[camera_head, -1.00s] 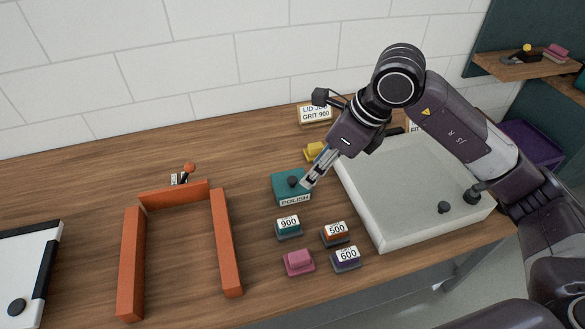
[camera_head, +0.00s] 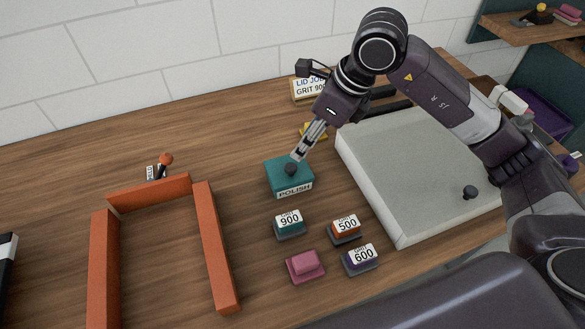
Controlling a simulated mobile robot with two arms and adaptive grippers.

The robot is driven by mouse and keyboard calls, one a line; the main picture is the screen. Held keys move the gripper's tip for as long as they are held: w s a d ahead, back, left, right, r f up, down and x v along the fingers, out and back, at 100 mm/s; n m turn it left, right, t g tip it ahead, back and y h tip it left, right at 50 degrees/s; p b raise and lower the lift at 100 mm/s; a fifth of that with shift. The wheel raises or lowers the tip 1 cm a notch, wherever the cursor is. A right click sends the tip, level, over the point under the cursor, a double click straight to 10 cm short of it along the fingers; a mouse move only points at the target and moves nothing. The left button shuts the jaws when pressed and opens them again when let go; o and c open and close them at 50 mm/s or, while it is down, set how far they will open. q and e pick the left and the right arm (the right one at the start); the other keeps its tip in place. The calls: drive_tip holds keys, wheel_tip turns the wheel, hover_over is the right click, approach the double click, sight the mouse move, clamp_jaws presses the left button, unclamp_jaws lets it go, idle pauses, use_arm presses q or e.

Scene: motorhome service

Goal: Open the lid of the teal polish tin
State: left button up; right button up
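The teal polish tin (camera_head: 277,184) stands on the wooden bench in the middle of the head view, with its lid on and a white POLISH label on its front. A dark round knob (camera_head: 291,169) sits on top of the lid. My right gripper (camera_head: 295,158) points down at the knob, its fingertips right at it. The fingers look close together, but I cannot tell whether they grip the knob. My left gripper does not show.
Grit blocks marked 900 (camera_head: 289,222), 500 (camera_head: 346,228) and 600 (camera_head: 361,257) and a pink block (camera_head: 305,265) stand in front of the tin. A pale panel (camera_head: 410,165) lies right. An orange frame (camera_head: 213,245) lies left. A sign (camera_head: 308,90) stands behind.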

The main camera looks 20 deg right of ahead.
sight(291, 167)
drive_tip(key=x, duration=0.9)
drive_tip(key=shift+s+d+f+p, duration=0.2)
drive_tip(key=shift+d+p, duration=0.1)
drive_tip(key=shift+p, duration=0.1)
drive_tip(key=shift+w+f, duration=0.15)
drive_tip(key=shift+f, duration=0.2)
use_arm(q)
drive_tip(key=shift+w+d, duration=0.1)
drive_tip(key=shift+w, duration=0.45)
use_arm(e)
drive_tip(key=shift+a, duration=0.1)
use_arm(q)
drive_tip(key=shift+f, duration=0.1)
use_arm(e)
drive_tip(key=shift+c, duration=0.7)
clamp_jaws()
